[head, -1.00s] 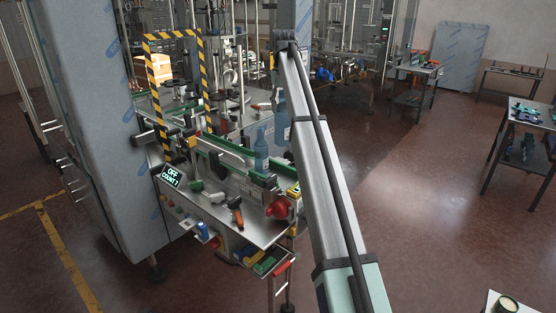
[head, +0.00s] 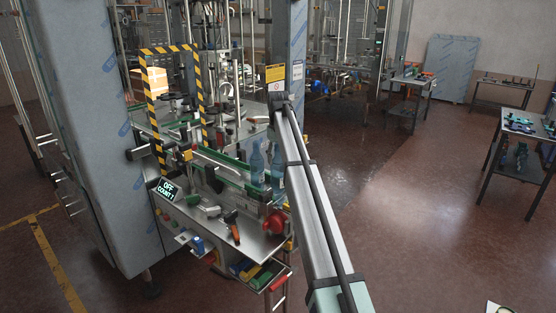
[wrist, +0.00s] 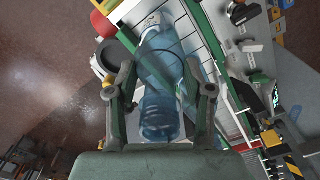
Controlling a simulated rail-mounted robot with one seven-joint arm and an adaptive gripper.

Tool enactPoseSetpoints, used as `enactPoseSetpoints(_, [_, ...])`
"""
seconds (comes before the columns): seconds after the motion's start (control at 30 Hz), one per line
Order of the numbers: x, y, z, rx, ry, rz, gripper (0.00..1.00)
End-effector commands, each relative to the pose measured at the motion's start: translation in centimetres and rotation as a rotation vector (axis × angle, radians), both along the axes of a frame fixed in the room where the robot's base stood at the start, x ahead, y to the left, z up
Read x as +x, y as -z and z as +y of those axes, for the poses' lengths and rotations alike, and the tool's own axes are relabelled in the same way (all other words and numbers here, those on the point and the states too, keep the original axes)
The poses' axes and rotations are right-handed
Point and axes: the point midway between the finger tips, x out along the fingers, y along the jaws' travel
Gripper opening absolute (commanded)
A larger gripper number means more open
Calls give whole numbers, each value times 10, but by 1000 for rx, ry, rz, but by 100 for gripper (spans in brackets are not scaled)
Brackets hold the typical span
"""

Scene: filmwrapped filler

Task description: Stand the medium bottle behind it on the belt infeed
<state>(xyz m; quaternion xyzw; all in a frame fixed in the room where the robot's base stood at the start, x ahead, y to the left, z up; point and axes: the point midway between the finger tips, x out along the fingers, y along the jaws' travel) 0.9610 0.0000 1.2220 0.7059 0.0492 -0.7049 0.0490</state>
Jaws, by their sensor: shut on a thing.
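My gripper (wrist: 158,88) is shut on a translucent blue bottle (wrist: 160,112), one finger on each side of it in the wrist view. In the head view the held bottle (head: 277,166) shows just left of my arm, which hides the gripper. A second blue bottle (head: 257,162) stands upright at the belt infeed (head: 232,184), close to the left of the held one. Whether the two bottles touch, or the held bottle's base rests on the belt, I cannot tell.
A red knob (head: 274,222) sits at the machine's near end. A steel shelf with tools, including an orange-handled one (head: 234,231), lies below the belt. A yellow-black striped frame (head: 149,95) stands over the line.

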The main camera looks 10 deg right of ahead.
Motion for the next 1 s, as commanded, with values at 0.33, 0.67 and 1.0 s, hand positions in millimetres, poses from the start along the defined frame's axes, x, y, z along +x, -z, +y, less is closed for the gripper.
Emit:
enactPoseSetpoints(0.33, [0, 16, 0, 0, 0, -1, 14])
enactPoseSetpoints(0.67, [0, 18, 0, 0, 0, 0, 77])
enactPoseSetpoints(1.0, [0, 13, 0, 0, 0, -1, 77])
